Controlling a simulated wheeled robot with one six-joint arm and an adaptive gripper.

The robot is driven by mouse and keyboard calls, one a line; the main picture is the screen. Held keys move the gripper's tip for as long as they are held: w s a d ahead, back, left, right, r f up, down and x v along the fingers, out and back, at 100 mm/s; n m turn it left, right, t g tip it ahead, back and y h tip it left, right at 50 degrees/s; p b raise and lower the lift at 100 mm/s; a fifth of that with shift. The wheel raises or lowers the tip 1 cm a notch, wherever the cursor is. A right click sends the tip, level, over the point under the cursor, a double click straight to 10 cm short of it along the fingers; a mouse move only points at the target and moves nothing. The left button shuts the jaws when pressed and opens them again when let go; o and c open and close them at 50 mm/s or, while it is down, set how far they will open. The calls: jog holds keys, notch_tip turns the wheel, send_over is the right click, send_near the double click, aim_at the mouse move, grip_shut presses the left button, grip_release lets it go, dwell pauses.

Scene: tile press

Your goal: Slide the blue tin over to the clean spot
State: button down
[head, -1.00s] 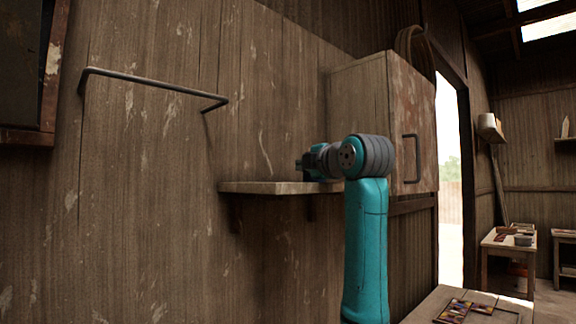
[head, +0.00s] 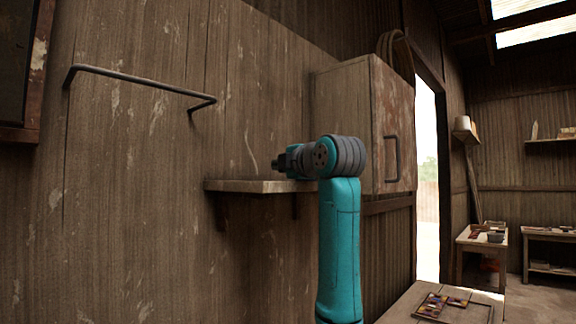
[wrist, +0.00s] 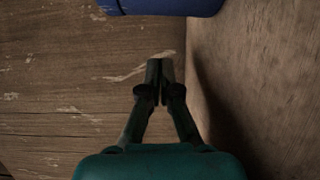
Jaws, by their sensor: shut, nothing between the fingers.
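The blue tin (wrist: 165,6) shows at the top edge of the wrist view. Only its lower part is in frame, and the rest is cut off. My gripper (wrist: 160,72) is shut and empty, its fingertips together below the tin in the picture, with a gap between them. In the head view my gripper (head: 277,163) is at the wall shelf (head: 235,185), small and pointing left. I cannot make out the tin in the head view. I cannot pick out a clean spot in either view.
A wooden cabinet (head: 340,105) with a dark handle adjoins the shelf on the right. A dark metal rail (head: 140,82) sticks out from the wall at upper left. A low table (head: 405,305) with small coloured tiles stands at lower right.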

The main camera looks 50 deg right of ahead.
jog(key=v, duration=0.9)
jog(key=shift+s+d, duration=0.1)
jog(key=shift+s, duration=0.3)
jog(key=shift+s, duration=0.1)
